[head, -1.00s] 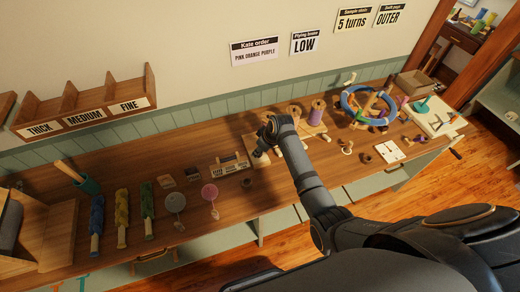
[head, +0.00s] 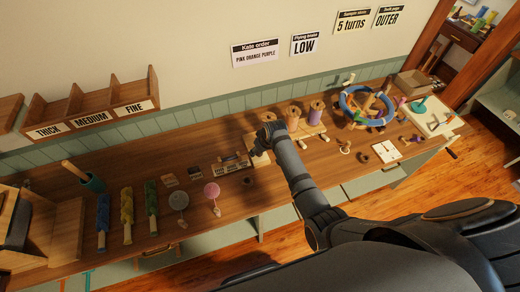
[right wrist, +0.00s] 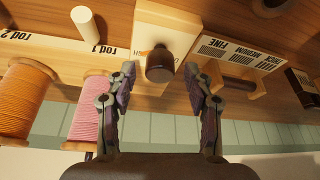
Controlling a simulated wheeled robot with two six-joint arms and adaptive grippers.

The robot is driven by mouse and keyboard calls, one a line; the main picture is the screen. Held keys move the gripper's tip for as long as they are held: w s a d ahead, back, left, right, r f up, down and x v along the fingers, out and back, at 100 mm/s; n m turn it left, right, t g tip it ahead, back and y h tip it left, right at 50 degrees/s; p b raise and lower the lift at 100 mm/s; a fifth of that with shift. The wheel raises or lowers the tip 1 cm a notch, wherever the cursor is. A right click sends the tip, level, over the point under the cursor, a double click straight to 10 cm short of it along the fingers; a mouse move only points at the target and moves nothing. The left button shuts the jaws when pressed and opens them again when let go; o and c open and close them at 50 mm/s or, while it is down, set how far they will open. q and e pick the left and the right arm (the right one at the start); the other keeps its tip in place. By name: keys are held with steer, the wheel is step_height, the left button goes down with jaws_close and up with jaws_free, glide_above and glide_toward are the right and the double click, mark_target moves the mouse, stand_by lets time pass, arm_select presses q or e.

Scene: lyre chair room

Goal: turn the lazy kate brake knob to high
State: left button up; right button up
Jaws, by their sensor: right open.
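The lazy kate (head: 312,131) stands on the bench with several spools on it. The right wrist view shows its orange spool (right wrist: 28,98), pink spool (right wrist: 88,112), a bare pale peg (right wrist: 85,28) and labels for rods 1 and 2. A dark brown knob (right wrist: 160,64) stands on a pale block (right wrist: 165,22) at its end. My right gripper (right wrist: 165,78) is open, its fingers on either side of the knob with visible gaps. In the head view the right gripper (head: 264,138) is over the kate's left end and hides the knob. My left gripper is out of view.
A small labelled wooden rack (head: 231,165) stands close to the left of the kate. A blue-ringed wheel (head: 366,106) is to its right. The wall sign for plying brake (head: 304,44) reads LOW.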

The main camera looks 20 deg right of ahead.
steer(key=v, duration=1.2)
steer(key=shift+s, duration=0.1)
